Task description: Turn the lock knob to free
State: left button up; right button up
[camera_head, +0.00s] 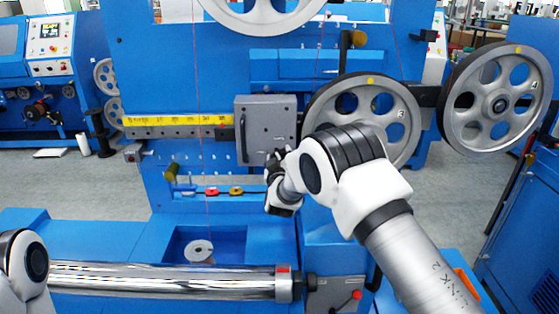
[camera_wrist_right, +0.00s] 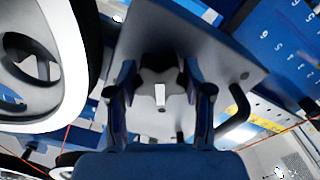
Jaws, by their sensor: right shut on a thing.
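The lock knob (camera_wrist_right: 158,92) is a dark, lobed star shape with a pale mark at its middle. It sits on the face of a grey carriage box (camera_head: 263,122), which also shows in the wrist view (camera_wrist_right: 215,45). My right gripper (camera_wrist_right: 160,100) is shut on the knob, with one finger on each side of it. In the head view my right gripper (camera_head: 279,168) is at the lower right of the box, and it and the wrist hide the knob. My left gripper is out of view; only part of the left arm shows at the lower left.
A yellow scale (camera_head: 175,120) runs left from the box along a rail. A large grey pulley wheel (camera_head: 345,92) stands close behind my right arm, and another (camera_head: 495,100) is further right. A shiny roller (camera_head: 160,280) lies below. Thin red wires run vertically.

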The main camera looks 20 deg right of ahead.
jog(key=n, duration=0.6)
jog(key=shift+b, duration=0.3)
jog(key=n, duration=0.5)
jog(key=shift+n, duration=0.4)
jog(key=o, duration=1.1)
jog(key=shift+w+d, duration=0.1)
jog(key=shift+d, duration=0.05)
jog(key=v, duration=1.2)
jog(key=shift+f, duration=0.1)
